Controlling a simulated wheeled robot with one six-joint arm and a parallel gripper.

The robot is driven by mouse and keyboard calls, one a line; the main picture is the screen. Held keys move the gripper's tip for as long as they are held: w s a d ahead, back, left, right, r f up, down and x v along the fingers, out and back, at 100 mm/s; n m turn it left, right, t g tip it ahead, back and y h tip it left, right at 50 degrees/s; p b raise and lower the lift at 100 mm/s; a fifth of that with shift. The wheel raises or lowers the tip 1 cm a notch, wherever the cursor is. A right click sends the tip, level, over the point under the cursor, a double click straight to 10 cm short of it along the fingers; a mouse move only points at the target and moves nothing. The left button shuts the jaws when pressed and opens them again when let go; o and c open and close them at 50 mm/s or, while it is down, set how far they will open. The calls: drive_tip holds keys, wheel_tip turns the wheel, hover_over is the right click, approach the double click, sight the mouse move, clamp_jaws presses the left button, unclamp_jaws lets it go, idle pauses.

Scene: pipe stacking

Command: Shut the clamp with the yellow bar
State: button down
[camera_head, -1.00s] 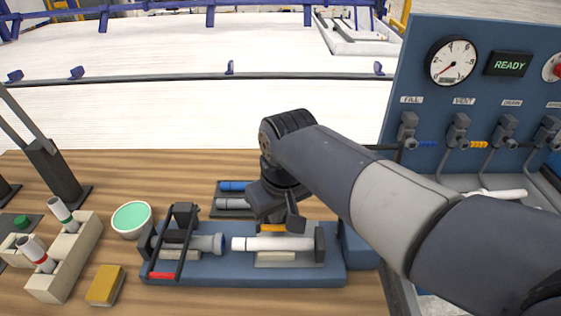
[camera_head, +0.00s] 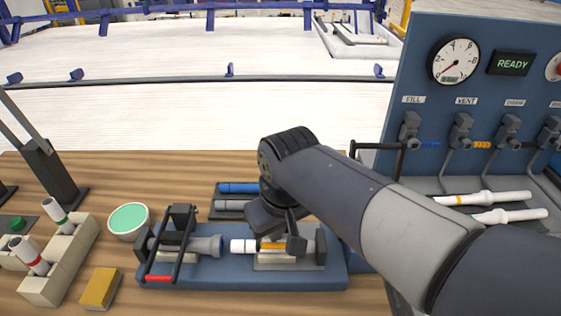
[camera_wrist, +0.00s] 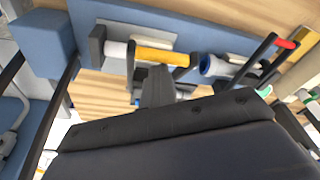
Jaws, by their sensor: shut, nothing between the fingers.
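The clamp with the yellow bar (camera_head: 272,246) is at the right half of the blue fixture (camera_head: 215,276). Its bar lies across the white pipe (camera_head: 243,246), in front of my gripper. The wrist view shows the yellow bar (camera_wrist: 160,57) between dark arms, with the white pipe (camera_wrist: 117,49) beside it. My gripper (camera_head: 294,238) is shut and empty, pointing down close to the bar's right end; its dark fingers (camera_wrist: 158,78) show below the bar in the wrist view. I cannot tell whether they touch. My arm hides part of the clamp's back.
A second clamp with a red bar (camera_head: 158,279) sits folded forward over a grey pipe (camera_head: 205,246) at left. A rack (camera_head: 232,188) with blue and grey pieces lies behind. A green-topped bowl (camera_head: 129,221), yellow block (camera_head: 100,288) and pipe holder (camera_head: 62,262) stand left.

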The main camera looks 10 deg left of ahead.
drive_tip(key=shift+s+d+f+b, duration=0.1)
drive_tip(key=shift+s+f+b, duration=0.25)
drive_tip(key=shift+s+f, duration=0.3)
drive_tip(key=shift+s+d+f+b, duration=0.1)
drive_tip(key=shift+s+f+b, duration=0.25)
drive_tip(key=shift+f, duration=0.25)
drive_tip(key=shift+s+d+f+b, duration=0.1)
drive_tip(key=shift+s+f+b, duration=0.1)
drive_tip(key=shift+f+b, duration=0.3)
drive_tip(key=shift+f, duration=0.1)
